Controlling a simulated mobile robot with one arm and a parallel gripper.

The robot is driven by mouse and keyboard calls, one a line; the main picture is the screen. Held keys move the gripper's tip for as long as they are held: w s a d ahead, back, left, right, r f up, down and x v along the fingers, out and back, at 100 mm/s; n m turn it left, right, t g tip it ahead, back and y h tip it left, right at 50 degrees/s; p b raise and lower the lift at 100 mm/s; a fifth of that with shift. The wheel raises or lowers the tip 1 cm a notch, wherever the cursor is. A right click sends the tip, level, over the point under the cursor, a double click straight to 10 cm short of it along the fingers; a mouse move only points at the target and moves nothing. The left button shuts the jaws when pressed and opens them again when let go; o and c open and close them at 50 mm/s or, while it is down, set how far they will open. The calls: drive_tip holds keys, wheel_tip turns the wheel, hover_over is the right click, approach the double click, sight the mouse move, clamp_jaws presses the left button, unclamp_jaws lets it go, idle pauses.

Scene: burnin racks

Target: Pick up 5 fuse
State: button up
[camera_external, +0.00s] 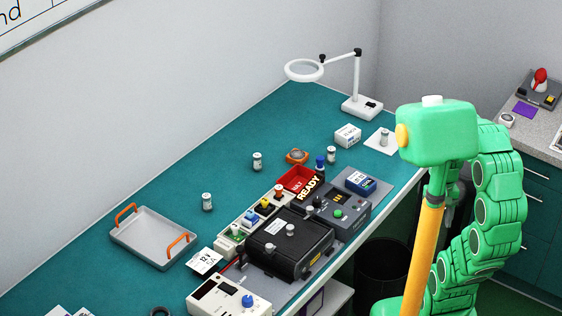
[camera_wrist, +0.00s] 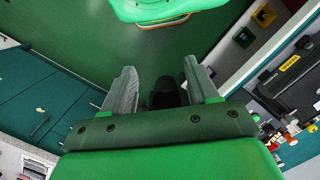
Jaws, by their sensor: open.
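Several small pale cylinders that look like fuses stand upright on the teal bench (camera_external: 225,160). One fuse (camera_external: 207,201) is near the grey tray, one fuse (camera_external: 257,161) is left of the orange ring, and another fuse (camera_external: 330,155) is right of it. A further fuse (camera_external: 384,137) stands on a white card (camera_external: 373,143) at the far right. My gripper shows in the wrist view (camera_wrist: 160,88), open and empty, with green floor beyond its fingers. In the external view my arm is right of the bench, apart from the fuses, and mostly hides the gripper.
A grey tray (camera_external: 150,239) with orange handles lies at the bench's left. A black test box (camera_external: 290,239) and a panel with READY lettering (camera_external: 335,208) crowd the front. A magnifier lamp (camera_external: 361,105) stands at the back. A dark bin (camera_external: 380,268) is under the front edge.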

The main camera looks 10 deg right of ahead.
drive_tip(key=w+a+r+m+y, duration=0.2)
drive_tip(key=w+a+y, duration=0.2)
drive_tip(key=w+a, duration=0.75)
drive_tip(key=w+a+r+m+y, duration=0.2)
drive_tip(key=w+a+y, duration=0.1)
drive_tip(key=w+a, duration=0.85)
drive_tip(key=m+t+y, duration=0.5)
drive_tip(key=m+t, duration=0.2)
drive_tip(key=m, duration=1.1)
hover_over(257, 159)
drive_tip(key=f, duration=1)
drive_tip(key=d+f, duration=0.1)
drive_tip(key=f, duration=0.3)
drive_tip(key=shift+w+f, duration=0.1)
drive_tip(key=shift+f, duration=0.3)
drive_tip(key=shift+w+f+m+y, duration=0.3)
drive_tip(key=shift+w+f, duration=0.05)
drive_tip(key=shift+w, duration=0.05)
drive_tip(key=shift+f, duration=2.25)
drive_tip(key=shift+w+a+f, duration=0.15)
drive_tip(key=shift+a+f, duration=0.1)
drive_tip(key=shift+f, duration=0.5)
drive_tip(key=shift+w+a+f, duration=0.1)
drive_tip(key=shift+a+f, duration=0.15)
drive_tip(key=shift+f, duration=0.5)
drive_tip(key=shift+x, duration=0.9)
